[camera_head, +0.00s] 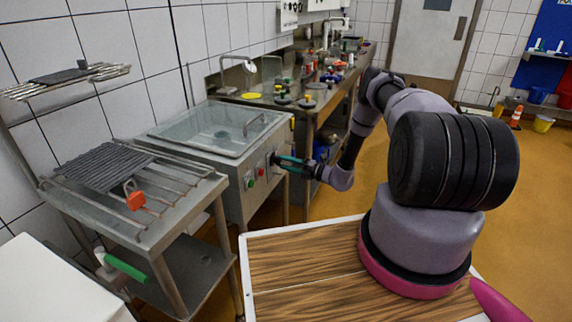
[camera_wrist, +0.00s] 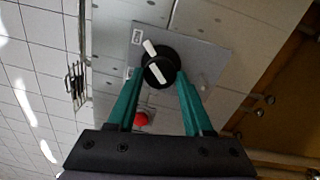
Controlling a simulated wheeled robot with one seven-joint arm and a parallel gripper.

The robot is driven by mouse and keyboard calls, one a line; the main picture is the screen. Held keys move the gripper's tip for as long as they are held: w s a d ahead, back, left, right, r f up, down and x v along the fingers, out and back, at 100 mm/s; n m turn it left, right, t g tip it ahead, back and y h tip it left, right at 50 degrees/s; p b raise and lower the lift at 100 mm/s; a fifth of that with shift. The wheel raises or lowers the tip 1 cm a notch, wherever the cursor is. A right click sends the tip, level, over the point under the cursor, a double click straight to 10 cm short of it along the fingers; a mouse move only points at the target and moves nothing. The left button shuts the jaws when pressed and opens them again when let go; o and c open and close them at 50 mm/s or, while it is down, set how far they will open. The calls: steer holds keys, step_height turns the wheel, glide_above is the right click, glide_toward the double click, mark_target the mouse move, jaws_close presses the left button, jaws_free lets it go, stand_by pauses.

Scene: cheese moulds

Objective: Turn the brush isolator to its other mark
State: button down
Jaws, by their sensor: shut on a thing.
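The brush isolator is a black round knob with white bars (camera_wrist: 158,72), on a grey plate (camera_wrist: 208,62) in the wrist view. One white bar lies across its face at a slant, and another white piece shows at its upper left edge. My gripper (camera_wrist: 159,73) has its teal fingers on either side of the knob and is shut on it. In the head view my gripper (camera_head: 284,162) reaches the front panel of the sink unit (camera_head: 232,190), and the isolator is mostly hidden there. Small white labels (camera_wrist: 136,37) sit beside the knob; their text is unreadable.
A red button (camera_wrist: 141,119) sits close to the knob; it also shows in the head view (camera_head: 262,171) beside a green button (camera_head: 250,183). A rack table (camera_head: 150,208) with an orange tag (camera_head: 134,198) stands at left. A cluttered counter (camera_head: 310,100) stands behind.

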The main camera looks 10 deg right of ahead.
stand_by(0.3)
steer(key=shift+f, duration=0.1)
steer(key=shift+c, duration=1.5)
jaws_free()
steer(key=shift+s+d, duration=0.1)
steer(key=shift+d, duration=0.05)
steer(key=v, duration=1)
steer(key=shift+d, duration=0.25)
steer(key=shift+s, duration=0.15)
